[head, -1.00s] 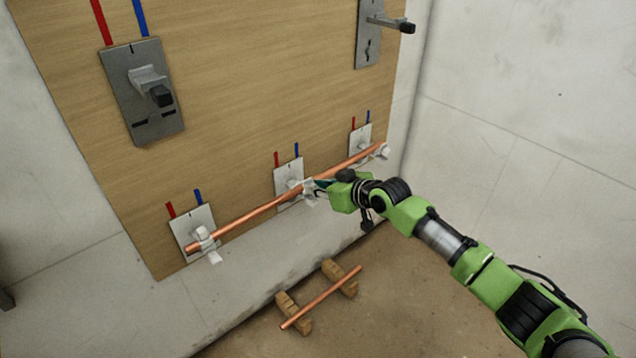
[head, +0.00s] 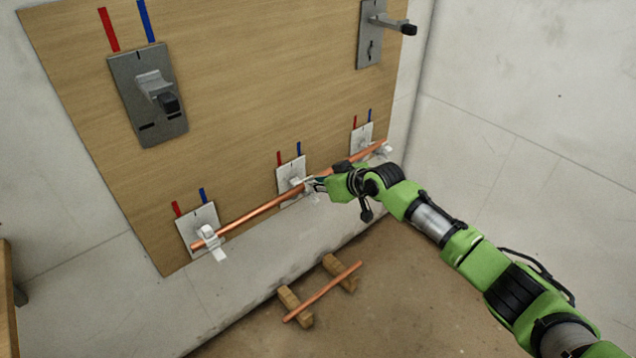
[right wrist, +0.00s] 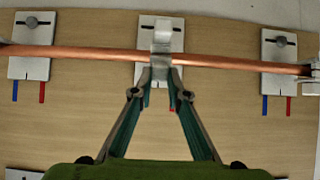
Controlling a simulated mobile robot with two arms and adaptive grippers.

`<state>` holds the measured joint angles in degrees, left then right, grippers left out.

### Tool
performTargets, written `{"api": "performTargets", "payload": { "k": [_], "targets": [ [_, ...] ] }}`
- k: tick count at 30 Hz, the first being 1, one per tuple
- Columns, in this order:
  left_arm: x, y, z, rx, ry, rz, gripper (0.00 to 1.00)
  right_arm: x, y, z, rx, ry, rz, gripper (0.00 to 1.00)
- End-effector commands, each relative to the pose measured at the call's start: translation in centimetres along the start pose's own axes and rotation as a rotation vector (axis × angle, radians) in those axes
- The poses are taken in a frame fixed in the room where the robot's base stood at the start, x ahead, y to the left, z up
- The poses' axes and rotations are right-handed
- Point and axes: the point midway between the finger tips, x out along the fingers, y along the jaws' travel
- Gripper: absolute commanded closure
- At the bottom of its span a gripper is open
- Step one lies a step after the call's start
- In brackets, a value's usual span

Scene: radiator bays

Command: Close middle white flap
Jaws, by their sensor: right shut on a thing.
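The middle white flap (right wrist: 161,42) is on the white plate (right wrist: 142,36) at the centre of the lower row. It crosses in front of the copper pipe (head: 250,212) in the right wrist view. My right gripper (right wrist: 160,84) is shut on the flap's end, just beside the pipe on the side nearer the wrist. In the head view my right gripper (head: 315,186) reaches the middle bracket (head: 292,171) from the right and partly hides the flap. Whether the flap is fully down on the pipe cannot be told. My left gripper is not in view.
The pipe also passes the left white bracket (head: 207,236) and the right white bracket (head: 365,137). Grey lever plates (head: 147,95) are higher on the wooden board (head: 240,80). Below, a second copper pipe (head: 322,292) lies across wooden blocks (head: 339,273) on the floor.

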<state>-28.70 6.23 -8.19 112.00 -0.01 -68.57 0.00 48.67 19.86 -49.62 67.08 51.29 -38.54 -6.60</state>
Motion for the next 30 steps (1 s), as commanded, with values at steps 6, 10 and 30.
{"api": "performTargets", "payload": {
  "k": [6, 10, 30],
  "targets": [
    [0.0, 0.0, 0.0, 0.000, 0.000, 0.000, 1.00, 0.0, 0.0, 0.1, 0.000, -0.002, 0.000, 0.80],
    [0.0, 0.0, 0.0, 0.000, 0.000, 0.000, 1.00, 0.0, 0.0, 0.1, 0.000, -0.002, 0.000, 0.68],
    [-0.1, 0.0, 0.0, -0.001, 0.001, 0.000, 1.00, -4.9, 0.1, 0.1, -0.001, 0.001, 0.001, 0.68]
  ]
}}
